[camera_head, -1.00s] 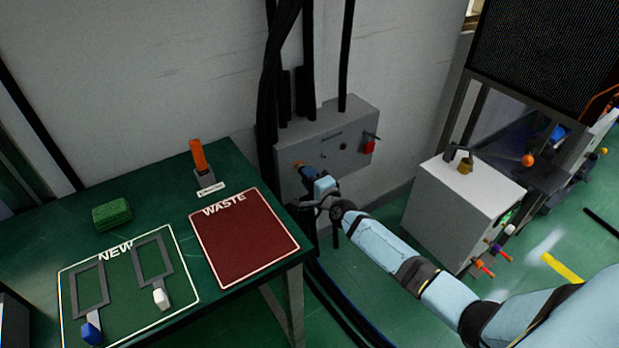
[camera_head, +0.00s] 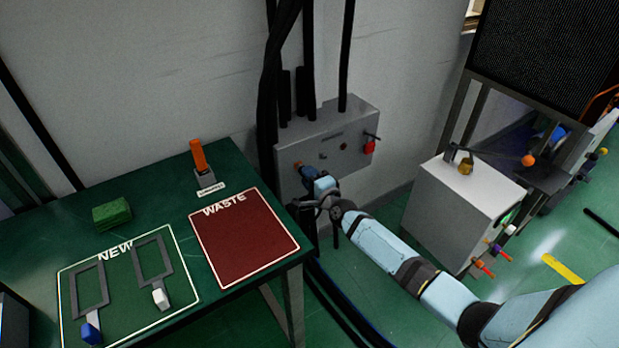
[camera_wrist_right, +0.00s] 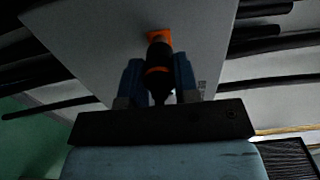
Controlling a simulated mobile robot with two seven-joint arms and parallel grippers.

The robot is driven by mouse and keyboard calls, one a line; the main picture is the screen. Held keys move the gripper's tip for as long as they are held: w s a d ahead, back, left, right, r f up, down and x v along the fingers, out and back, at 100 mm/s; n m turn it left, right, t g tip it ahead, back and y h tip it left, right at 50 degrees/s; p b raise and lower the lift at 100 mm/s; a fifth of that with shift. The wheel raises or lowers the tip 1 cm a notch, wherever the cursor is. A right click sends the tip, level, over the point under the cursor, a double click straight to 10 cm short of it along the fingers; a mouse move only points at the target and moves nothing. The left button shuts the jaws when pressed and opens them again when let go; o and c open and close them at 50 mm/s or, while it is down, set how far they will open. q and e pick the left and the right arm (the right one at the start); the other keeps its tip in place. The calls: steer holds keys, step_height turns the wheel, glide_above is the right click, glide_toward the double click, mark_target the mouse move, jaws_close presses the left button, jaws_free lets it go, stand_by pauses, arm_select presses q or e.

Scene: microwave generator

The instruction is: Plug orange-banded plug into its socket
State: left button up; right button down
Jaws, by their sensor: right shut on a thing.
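The orange-banded plug (camera_wrist_right: 158,72) is a dark body with an orange band, held between the two blue fingers of my right gripper (camera_wrist_right: 159,78). Its far end meets or nearly meets the orange socket (camera_wrist_right: 159,36) on the grey wall box; I cannot tell how deep it sits. In the head view my right gripper (camera_head: 309,176) is at the lower left of the grey box (camera_head: 340,130), with the orange of the socket (camera_head: 298,164) just showing beside it. The plug is hidden there. My left gripper is not in view.
A red-handled switch (camera_head: 369,146) is on the box's right side. Black cables (camera_head: 283,60) run up from the box. The green table (camera_head: 150,175) with the red WASTE mat (camera_head: 245,240) stands left. A white cabinet (camera_head: 455,205) with coloured plugs stands right.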

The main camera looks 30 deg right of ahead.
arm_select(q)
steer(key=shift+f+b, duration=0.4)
arm_select(e)
steer(key=shift+w, duration=0.9)
steer(key=c, duration=0.8)
jaws_free()
steer(key=shift+a, duration=0.1)
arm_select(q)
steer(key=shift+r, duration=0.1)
arm_select(e)
steer(key=s+p, duration=0.1)
steer(key=s, duration=0.2)
arm_select(q)
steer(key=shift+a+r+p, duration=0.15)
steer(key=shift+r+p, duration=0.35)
steer(key=shift+p, duration=0.2)
arm_select(e)
steer(key=s, duration=0.7)
steer(key=s+d, duration=0.1)
steer(key=s, duration=0.2)
steer(key=shift+s, duration=0.35)
